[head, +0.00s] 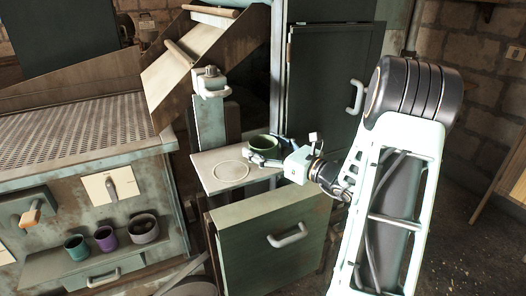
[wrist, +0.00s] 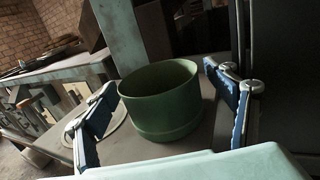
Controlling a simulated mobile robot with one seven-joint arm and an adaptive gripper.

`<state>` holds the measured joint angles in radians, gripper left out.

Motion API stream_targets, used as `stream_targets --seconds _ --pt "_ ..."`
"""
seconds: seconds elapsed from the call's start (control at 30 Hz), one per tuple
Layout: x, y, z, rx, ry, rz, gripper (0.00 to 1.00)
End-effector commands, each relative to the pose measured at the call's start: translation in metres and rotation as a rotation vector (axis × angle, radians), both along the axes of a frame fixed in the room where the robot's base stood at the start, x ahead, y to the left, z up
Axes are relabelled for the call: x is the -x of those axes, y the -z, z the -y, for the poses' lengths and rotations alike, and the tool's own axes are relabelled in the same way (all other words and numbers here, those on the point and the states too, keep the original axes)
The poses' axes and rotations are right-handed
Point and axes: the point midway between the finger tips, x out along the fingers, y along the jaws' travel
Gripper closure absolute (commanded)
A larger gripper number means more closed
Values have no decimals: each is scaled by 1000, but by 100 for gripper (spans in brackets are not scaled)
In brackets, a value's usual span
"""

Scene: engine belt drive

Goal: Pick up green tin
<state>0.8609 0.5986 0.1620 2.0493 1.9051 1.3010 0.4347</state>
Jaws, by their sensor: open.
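The green tin (head: 265,144) stands upright on a small pale shelf (head: 210,180), to the right of a round outline marked on it. In the wrist view the tin (wrist: 162,105) is round, dark green and open at the top. My gripper (head: 268,150) is at the tin from the right. In the wrist view the blue-padded fingers of my gripper (wrist: 165,115) are spread wide, one on each side of the tin. A gap shows between the tin and each finger. The tin's lower right side in the head view is partly hidden by my gripper.
A teal tin (head: 77,247), a purple tin (head: 106,238) and a dark grey tin (head: 143,228) stand on a lower ledge at left. A green cabinet (head: 330,90) stands behind my gripper. A drawer front with a handle (head: 287,236) is below the shelf. A post (head: 209,120) rises behind the shelf.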

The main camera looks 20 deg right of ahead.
Motion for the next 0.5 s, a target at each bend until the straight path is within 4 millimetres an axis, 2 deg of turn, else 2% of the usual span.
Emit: stream_targets --seconds 0.13,0.5 --pt "1 0 0 0 0 0 24" --pt "1 0 0 0 0 -1 65"
